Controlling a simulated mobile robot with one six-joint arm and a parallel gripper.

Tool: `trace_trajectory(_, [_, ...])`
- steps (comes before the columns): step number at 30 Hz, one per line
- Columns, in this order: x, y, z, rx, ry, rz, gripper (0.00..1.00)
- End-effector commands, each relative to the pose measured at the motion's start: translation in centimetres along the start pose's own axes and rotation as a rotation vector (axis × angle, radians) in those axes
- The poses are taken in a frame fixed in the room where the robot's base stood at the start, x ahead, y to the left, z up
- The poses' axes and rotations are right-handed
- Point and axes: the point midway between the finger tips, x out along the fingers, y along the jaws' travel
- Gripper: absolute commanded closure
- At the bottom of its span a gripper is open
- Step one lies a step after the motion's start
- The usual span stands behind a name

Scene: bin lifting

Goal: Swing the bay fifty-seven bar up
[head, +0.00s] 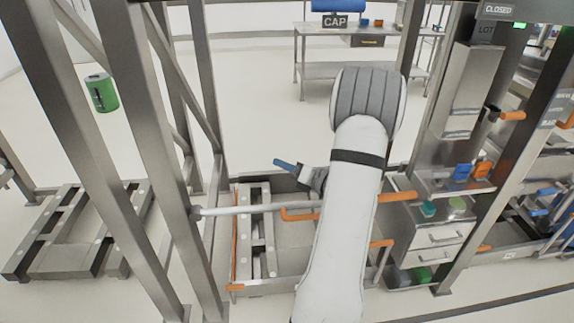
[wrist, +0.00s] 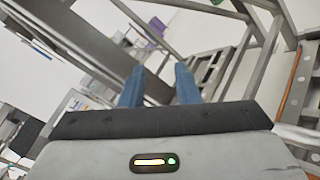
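A pale horizontal bar (head: 255,209) crosses the front of a bay, from a pivot at the left post towards the right. My arm hides its middle, and an orange grip (head: 397,197) shows on the arm's right at about the same height. I cannot tell for sure that they are one piece. No bay number is readable. My gripper (head: 284,163) shows as a blue finger left of my forearm, above and apart from the bar in the picture. In the wrist view its two blue fingers (wrist: 160,85) are spread with nothing between them.
Behind the bar is a low metal bin or frame with a rail (head: 257,235) and an orange handle (head: 300,214). Metal posts (head: 140,130) stand close on the left. A drawer cabinet (head: 436,236) stands right. The floor behind is clear up to a workbench (head: 345,70).

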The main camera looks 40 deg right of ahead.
Motion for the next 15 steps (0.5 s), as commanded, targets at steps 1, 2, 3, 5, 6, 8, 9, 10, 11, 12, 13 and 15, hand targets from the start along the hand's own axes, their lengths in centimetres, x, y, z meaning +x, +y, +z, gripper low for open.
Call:
trace_trajectory(1, [-0.02, -0.02, 0.0, 0.0, 0.0, 0.0, 0.71])
trace_trajectory(2, [-0.03, -0.02, 0.0, 0.0, 0.0, 0.0, 0.71])
trace_trajectory(3, [-0.04, -0.02, 0.0, 0.0, 0.0, -0.001, 0.72])
trace_trajectory(5, [-0.05, -0.02, 0.0, 0.0, 0.0, -0.001, 0.77])
trace_trajectory(6, [-0.06, -0.03, 0.0, 0.0, 0.0, -0.001, 0.8])
trace_trajectory(8, [-0.06, -0.03, 0.01, 0.0, 0.0, -0.001, 0.85])
trace_trajectory(9, [-0.07, -0.03, 0.01, 0.0, 0.0, -0.001, 0.89])
trace_trajectory(10, [-0.08, -0.03, 0.01, 0.0, 0.0, -0.001, 0.91])
trace_trajectory(11, [-0.08, -0.03, 0.01, 0.0, 0.0, -0.001, 0.93])
trace_trajectory(12, [-0.08, -0.03, 0.01, 0.0, 0.0, -0.001, 0.97])
trace_trajectory(13, [-0.09, -0.03, 0.02, 0.0, 0.0, -0.001, 0.99])
trace_trajectory(15, [-0.09, -0.04, 0.02, 0.0, -0.001, -0.001, 1.0])
